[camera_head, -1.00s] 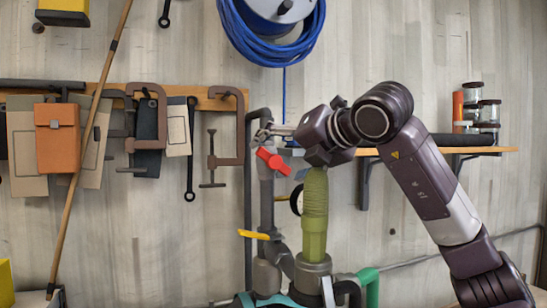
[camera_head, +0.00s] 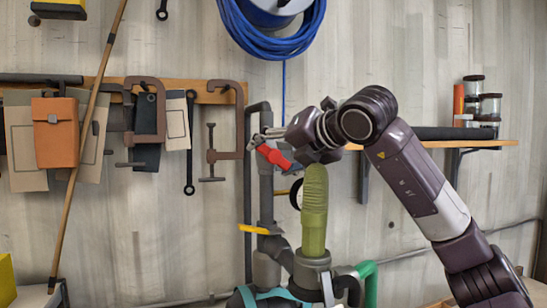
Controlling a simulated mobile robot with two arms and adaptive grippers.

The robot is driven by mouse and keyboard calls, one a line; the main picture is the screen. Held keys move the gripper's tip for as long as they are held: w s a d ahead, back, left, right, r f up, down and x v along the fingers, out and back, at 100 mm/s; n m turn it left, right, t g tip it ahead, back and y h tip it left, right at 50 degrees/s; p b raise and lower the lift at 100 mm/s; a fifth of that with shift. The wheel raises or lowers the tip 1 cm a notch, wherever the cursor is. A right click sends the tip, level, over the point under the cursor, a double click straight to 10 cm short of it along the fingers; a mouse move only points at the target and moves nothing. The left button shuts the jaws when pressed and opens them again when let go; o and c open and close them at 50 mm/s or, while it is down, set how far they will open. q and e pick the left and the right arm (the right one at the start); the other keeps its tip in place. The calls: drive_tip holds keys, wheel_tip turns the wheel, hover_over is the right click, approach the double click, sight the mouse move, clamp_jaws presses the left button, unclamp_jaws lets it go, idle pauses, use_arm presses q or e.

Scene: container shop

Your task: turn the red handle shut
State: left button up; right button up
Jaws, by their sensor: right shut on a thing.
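The red handle (camera_head: 273,157) sits on a grey vertical pipe (camera_head: 266,195) in the middle of the view and slopes down to the right. My right gripper (camera_head: 259,139) reaches in from the right. My wrist is just above and to the right of the handle's lower end. My left gripper is not in view.
A yellow handle (camera_head: 253,229) is lower on the pipework. A green ribbed cylinder (camera_head: 314,215) stands close below my wrist. Clamps (camera_head: 226,118) hang on the wall to the left. A wooden shelf (camera_head: 480,143) with jars (camera_head: 489,103) is at the right.

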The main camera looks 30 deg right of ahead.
drive_tip(key=shift+n+g+h+p, duration=0.3)
drive_tip(key=shift+n+h+p, duration=0.5)
drive_tip(key=shift+n, duration=0.4)
drive_tip(key=shift+n+g+h+p, duration=0.4)
drive_tip(key=shift+n+h+p, duration=0.25)
drive_tip(key=shift+n, duration=0.55)
drive_tip(key=o, duration=1.2)
